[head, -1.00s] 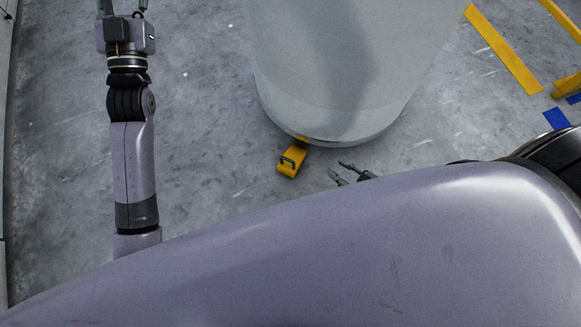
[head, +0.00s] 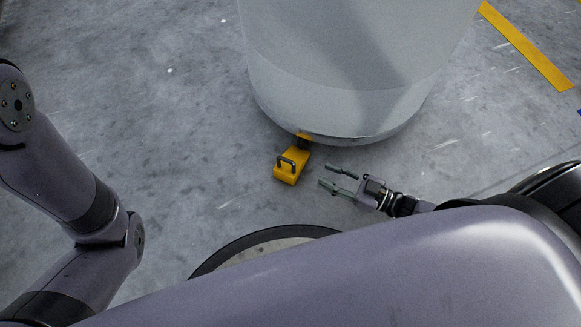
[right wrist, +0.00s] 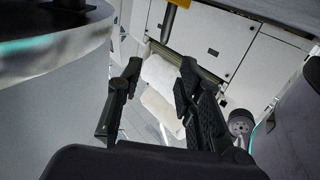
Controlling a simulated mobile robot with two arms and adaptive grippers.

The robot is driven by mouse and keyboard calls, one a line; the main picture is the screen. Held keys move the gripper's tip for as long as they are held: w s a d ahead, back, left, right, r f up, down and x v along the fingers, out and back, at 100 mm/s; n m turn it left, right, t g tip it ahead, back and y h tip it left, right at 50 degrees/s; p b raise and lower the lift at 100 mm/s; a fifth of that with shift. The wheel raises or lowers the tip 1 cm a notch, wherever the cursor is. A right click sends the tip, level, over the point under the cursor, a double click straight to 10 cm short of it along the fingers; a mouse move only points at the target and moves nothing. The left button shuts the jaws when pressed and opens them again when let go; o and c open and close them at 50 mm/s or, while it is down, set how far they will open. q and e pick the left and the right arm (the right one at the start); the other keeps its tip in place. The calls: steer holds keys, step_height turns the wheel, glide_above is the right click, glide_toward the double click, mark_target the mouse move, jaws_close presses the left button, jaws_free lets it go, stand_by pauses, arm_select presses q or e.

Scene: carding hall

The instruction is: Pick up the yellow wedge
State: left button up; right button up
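The yellow wedge (head: 291,164) lies on the floor at the foot of the large pale cylinder (head: 350,70), its narrow end against or just under the cylinder's lower edge. A dark handle stands on top of it. My right gripper (head: 331,176) is open and empty, a little to the right of the wedge and apart from it, fingers pointing left.
The cylinder stands directly behind the wedge. A yellow floor stripe (head: 527,46) lies at the upper right. The grey floor left of the wedge is clear. The right wrist view shows pale cabinets (right wrist: 215,45) and white rolls (right wrist: 160,72) beyond the fingers.

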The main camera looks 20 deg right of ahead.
steer(key=b, duration=0.3)
glide_toward(286, 159)
steer(key=x, duration=0.4)
steer(key=b+x, duration=0.2)
steer(key=x, duration=0.1)
steer(key=f+b+x, duration=0.1)
steer(key=x, duration=0.1)
steer(key=shift+w+a+b, duration=0.1)
steer(key=shift+a+b, duration=0.05)
steer(key=shift+b, duration=0.2)
steer(key=shift+w+a, duration=0.2)
steer(key=shift+r, duration=0.15)
jaws_close()
